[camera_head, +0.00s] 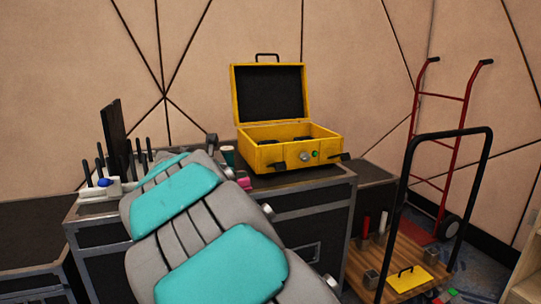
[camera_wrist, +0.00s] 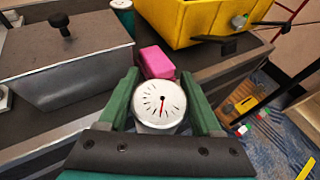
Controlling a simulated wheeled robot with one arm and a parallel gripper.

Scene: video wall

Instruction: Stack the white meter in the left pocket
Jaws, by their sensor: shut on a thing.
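The white meter (camera_wrist: 158,103), a round piece with a white dial face and a red needle, sits between the green fingers of my gripper (camera_wrist: 159,80) in the wrist view. My gripper is shut on it, with the dial facing the camera. The open yellow case (camera_head: 290,153) stands on the black cabinet in the head view, lid up, with dark shapes inside. Its yellow front also shows at the top of the wrist view (camera_wrist: 205,22), beyond the meter. The pockets cannot be told apart. My arm hides the gripper and meter in the head view.
A pink block (camera_wrist: 156,62) lies just beyond the meter. A grey metal box with a black knob (camera_wrist: 60,22) is at left in the wrist view. A green cup (camera_head: 227,155) stands left of the case. A red hand truck (camera_head: 466,110) and a wooden cart (camera_head: 385,262) are at right.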

